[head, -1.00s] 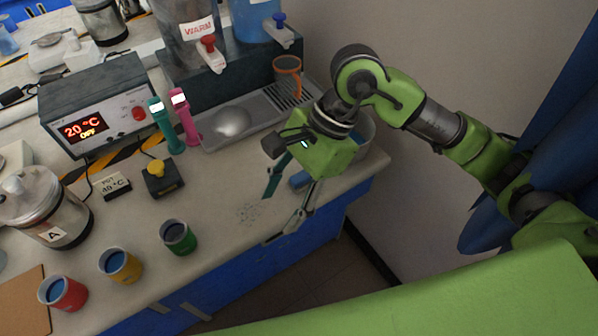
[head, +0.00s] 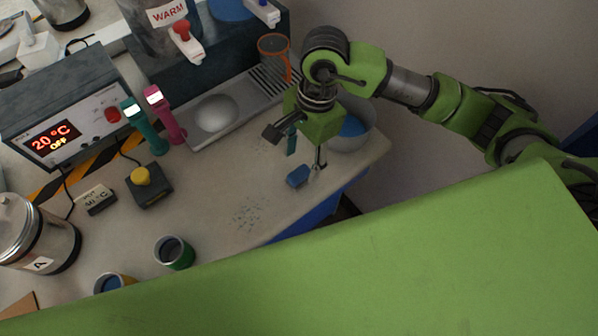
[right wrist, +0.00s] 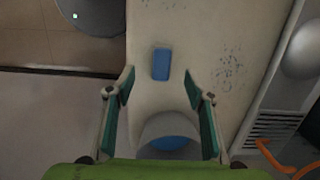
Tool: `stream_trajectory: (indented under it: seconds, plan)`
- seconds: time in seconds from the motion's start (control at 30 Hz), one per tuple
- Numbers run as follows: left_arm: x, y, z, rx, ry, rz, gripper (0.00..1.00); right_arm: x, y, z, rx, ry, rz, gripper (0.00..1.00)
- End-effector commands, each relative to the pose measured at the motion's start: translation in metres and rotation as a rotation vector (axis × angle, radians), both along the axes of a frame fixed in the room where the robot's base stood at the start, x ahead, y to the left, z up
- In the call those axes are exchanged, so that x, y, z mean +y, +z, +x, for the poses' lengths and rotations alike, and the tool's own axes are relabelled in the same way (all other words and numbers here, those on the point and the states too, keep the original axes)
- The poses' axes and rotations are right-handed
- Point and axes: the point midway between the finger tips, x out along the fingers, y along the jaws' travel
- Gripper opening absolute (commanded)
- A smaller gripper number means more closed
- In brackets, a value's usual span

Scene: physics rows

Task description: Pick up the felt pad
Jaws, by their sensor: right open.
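The felt pad (head: 298,176) is a small blue block lying on the bench top near the right end. It also shows in the right wrist view (right wrist: 161,64), beyond the fingertips and between their lines. My right gripper (head: 305,158) is open and empty, pointing down just above and beside the pad. In the right wrist view its two teal-padded fingers (right wrist: 161,88) stand wide apart, with the pad clear of both. My left gripper is not in view.
A grey bowl with blue inside (head: 352,128) stands right behind the gripper; it also shows between the fingers in the wrist view (right wrist: 168,128). Dark specks (head: 248,214) mark the bench. A green cup (head: 174,253) stands front left.

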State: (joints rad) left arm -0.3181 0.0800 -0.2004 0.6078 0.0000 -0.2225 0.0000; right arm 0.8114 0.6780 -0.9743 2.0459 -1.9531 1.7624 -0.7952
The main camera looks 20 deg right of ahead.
Motion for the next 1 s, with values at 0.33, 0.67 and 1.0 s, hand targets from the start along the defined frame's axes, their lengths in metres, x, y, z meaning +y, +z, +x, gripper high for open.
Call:
stream_trajectory:
  seconds: [0.33,0.67,1.0]
  plan:
    - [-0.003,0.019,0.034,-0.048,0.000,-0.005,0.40,0.004,-0.031,-0.002,0.006,-0.001,0.000,0.49]
    - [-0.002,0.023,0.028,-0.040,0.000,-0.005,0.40,0.008,-0.062,-0.002,-0.001,0.001,0.000,0.49]
    - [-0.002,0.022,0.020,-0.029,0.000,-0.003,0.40,0.008,-0.062,-0.002,-0.001,0.001,0.000,0.10]
